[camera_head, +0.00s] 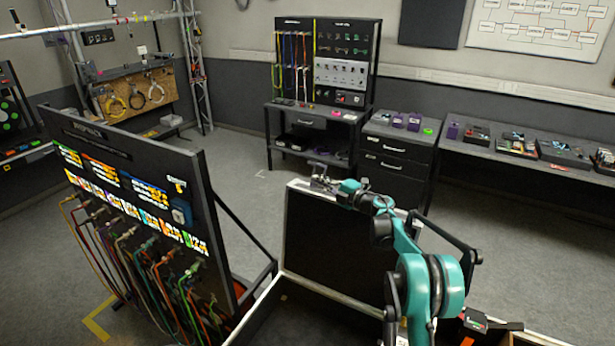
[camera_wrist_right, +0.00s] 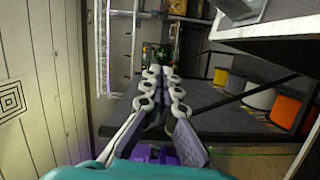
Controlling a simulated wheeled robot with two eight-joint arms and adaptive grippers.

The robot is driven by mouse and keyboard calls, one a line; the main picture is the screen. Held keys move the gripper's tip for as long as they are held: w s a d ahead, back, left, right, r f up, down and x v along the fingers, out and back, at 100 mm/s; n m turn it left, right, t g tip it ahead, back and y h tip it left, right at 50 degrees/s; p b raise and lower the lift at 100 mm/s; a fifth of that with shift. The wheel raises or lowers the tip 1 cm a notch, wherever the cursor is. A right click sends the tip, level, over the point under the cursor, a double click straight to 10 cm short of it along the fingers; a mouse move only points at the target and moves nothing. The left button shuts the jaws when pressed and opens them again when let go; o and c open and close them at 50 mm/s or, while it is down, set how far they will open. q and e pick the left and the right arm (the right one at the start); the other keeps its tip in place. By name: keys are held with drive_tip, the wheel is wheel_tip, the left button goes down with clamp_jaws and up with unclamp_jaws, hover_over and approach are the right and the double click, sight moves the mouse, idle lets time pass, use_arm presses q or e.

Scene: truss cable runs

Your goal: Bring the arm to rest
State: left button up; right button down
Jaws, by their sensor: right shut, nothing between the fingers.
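My right arm is teal and comes in from the lower right of the head view. Its gripper (camera_head: 321,176) is held in the air in front of the raised lid of a black case (camera_head: 330,250), near the lid's top edge. In the right wrist view the two fingers of the gripper (camera_wrist_right: 160,72) run close together at their tips, shut and empty. My left gripper is not in view.
A black panel (camera_head: 120,150) with several coloured cables stands at left. A tool board (camera_head: 322,60) above a black bench (camera_head: 310,130) stands at the back, beside a drawer cabinet (camera_head: 395,155). A long table (camera_head: 520,160) lines the right wall. Open floor lies between.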

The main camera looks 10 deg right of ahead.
drive_tip(key=s+d+r+m+t+h+b, duration=0.25)
drive_tip(key=s+r+m, duration=0.2)
drive_tip(key=r, duration=0.25)
drive_tip(key=s+d+r+m+t+h+b, duration=0.1)
drive_tip(key=s+d+r+m+t+h, duration=0.25)
drive_tip(key=r+m, duration=0.2)
drive_tip(key=s+d+m+g+h+b, duration=0.1)
drive_tip(key=s+d+m+h+b, duration=0.2)
drive_tip(key=s+m+h, duration=0.5)
drive_tip(key=s+a+f+m+g+y+b, duration=0.1)
drive_tip(key=s+f+g, duration=0.3)
drive_tip(key=s+f, duration=0.6)
drive_tip(key=s+a+f+m+g+b, duration=0.3)
drive_tip(key=s+f, duration=0.7)
drive_tip(key=s, duration=0.5)
drive_tip(key=s+a+f+m+g+y+b, duration=0.1)
drive_tip(key=s+a+f+m+g+b, duration=0.1)
drive_tip(key=s+f, duration=0.8)
drive_tip(key=s+a+g, duration=0.1)
drive_tip(key=s+g, duration=0.1)
drive_tip(key=shift+s+a+f+m+g+y, duration=0.15)
drive_tip(key=shift+a+f+m+g+y, duration=0.15)
drive_tip(key=shift+a+f+m, duration=0.1)
